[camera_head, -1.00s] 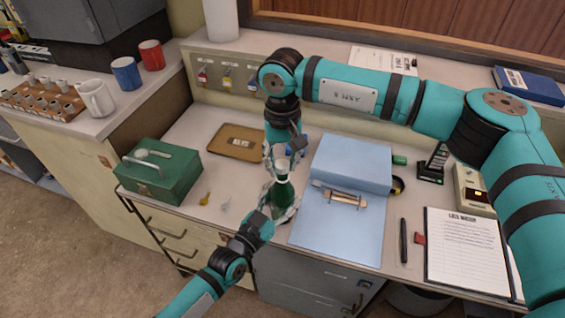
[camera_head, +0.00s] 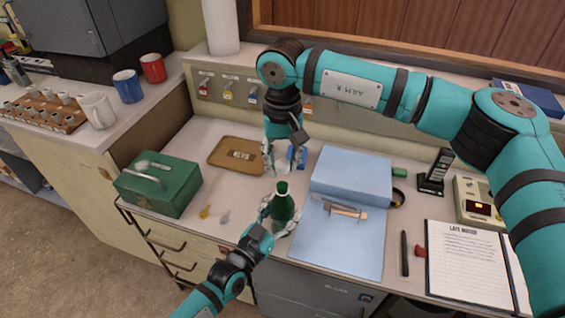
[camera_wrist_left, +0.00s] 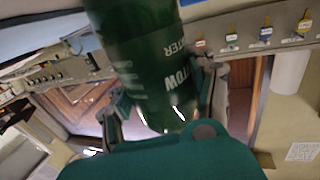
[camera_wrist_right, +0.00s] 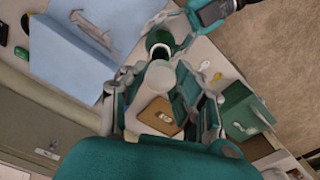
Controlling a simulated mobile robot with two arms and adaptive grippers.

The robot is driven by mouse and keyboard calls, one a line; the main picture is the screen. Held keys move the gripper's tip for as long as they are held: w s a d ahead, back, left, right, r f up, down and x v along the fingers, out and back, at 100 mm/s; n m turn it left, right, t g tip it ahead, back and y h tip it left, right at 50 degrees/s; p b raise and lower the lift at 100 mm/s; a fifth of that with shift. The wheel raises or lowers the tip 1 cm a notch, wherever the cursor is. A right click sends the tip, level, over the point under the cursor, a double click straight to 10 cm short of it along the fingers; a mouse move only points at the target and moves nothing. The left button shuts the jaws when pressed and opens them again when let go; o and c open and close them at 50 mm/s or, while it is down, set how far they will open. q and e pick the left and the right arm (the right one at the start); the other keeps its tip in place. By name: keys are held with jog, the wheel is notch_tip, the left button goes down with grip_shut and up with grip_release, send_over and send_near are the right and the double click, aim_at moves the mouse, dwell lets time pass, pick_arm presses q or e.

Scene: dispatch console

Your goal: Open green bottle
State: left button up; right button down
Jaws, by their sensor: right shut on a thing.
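The green bottle (camera_head: 283,206) is upright between the fingers of my left gripper (camera_head: 280,214), near the counter's front edge. In the left wrist view its dark green body (camera_wrist_left: 145,60) with pale lettering fills the space between both fingers. My right gripper (camera_head: 277,160) is above the bottle, shut on a white round cap (camera_wrist_right: 159,76). The cap is apart from the bottle, whose bare green top (camera_wrist_right: 158,46) shows beyond it in the right wrist view. The bottle's base is partly hidden by my left gripper.
A green cash box (camera_head: 160,188), a brown tray (camera_head: 236,154) and small keys (camera_head: 206,212) lie left of the bottle. A blue binder (camera_head: 340,240) lies close on the right. A clipboard (camera_head: 468,268) is farther right. Mugs stand on the left counter.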

pick_arm(q)
jog(key=o, duration=0.5)
jog(key=v, duration=1.2)
